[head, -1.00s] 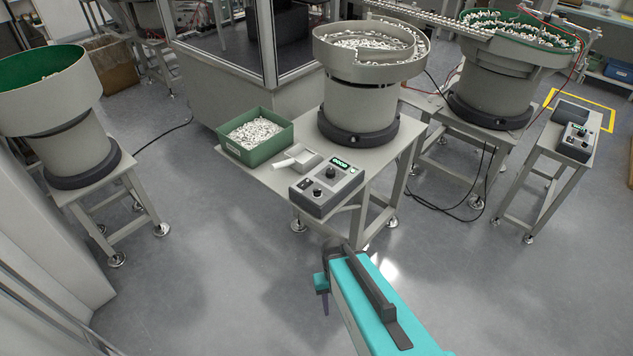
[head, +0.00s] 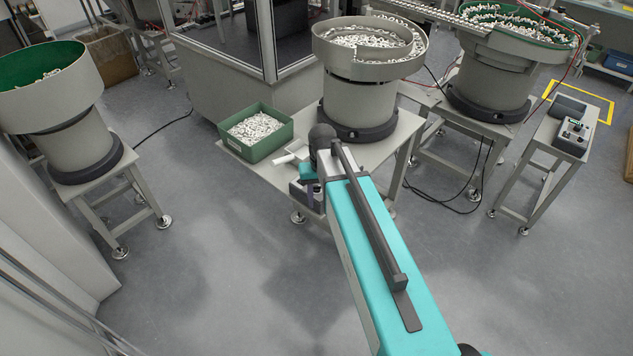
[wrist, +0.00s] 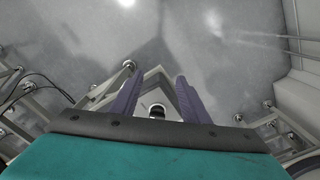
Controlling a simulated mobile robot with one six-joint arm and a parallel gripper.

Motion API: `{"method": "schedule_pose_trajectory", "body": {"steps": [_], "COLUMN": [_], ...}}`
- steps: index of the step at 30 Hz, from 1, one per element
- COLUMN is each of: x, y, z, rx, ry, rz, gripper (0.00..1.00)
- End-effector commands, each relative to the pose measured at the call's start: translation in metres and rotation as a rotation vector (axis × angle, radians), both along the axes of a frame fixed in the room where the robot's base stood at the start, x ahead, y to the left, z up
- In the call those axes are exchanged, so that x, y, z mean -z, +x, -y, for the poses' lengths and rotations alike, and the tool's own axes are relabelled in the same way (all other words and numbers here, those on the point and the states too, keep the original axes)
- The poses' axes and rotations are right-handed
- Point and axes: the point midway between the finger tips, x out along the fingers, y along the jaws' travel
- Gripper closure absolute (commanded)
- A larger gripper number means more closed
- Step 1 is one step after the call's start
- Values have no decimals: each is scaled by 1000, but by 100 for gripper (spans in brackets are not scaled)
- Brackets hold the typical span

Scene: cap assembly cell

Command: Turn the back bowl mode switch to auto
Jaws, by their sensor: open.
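A second control box (head: 574,136) with small dark knobs stands on the right stand. The knob settings cannot be read. The frames do not label which bowl is the back one. My gripper (wrist: 157,75) shows two purple fingers, spread apart, in the wrist view. A small dark, white-ringed thing (wrist: 158,111) shows between them, and I cannot tell what it is.
The middle bowl feeder (head: 360,105) stands behind my arm's end. A green bin (head: 255,140) of white parts is left of it. Another bowl feeder (head: 70,140) is at left, one (head: 490,85) at right. Cables (head: 440,203) lie on the floor at right. The front floor is clear.

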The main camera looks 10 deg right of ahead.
Motion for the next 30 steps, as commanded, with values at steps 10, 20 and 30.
{"method": "schedule_pose_trajectory", "body": {"steps": [10,20,30], "x": [-101,-142,-141], "y": [58,69,69], "z": [0,0,0], "rx": [55,75,75], "ry": [0,0,0], "rz": [3,-3,-3], "gripper": [58,58,58]}}
